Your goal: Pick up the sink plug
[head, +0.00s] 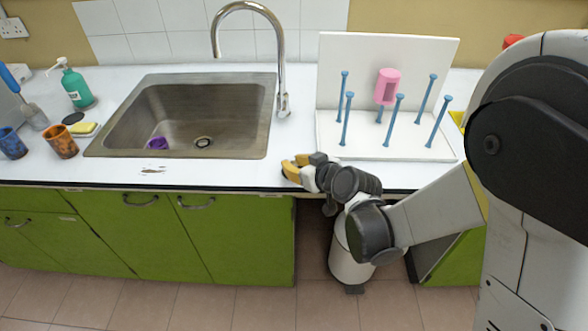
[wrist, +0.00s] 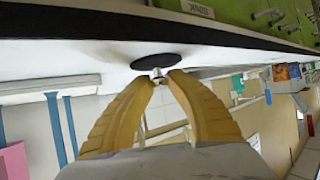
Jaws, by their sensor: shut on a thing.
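The sink plug (wrist: 157,62) is a flat black disc with a small silver knob, in the middle of the wrist view. My gripper (wrist: 160,78) has its two yellow fingers shut on the knob. The disc is at the white counter near its dark front edge; I cannot tell if it touches the surface. In the head view my gripper (head: 291,169) is low over the counter's front edge, between the sink and the white peg rack. The plug is hidden there by the fingers.
The steel sink (head: 190,105) with its tall tap (head: 281,60) lies left of my gripper; a purple item (head: 157,143) is in it. The peg rack (head: 345,60) with blue pegs and a pink piece (head: 387,87) stands right. Cups, a sponge (head: 83,128) and a green bottle (head: 75,85) are far left.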

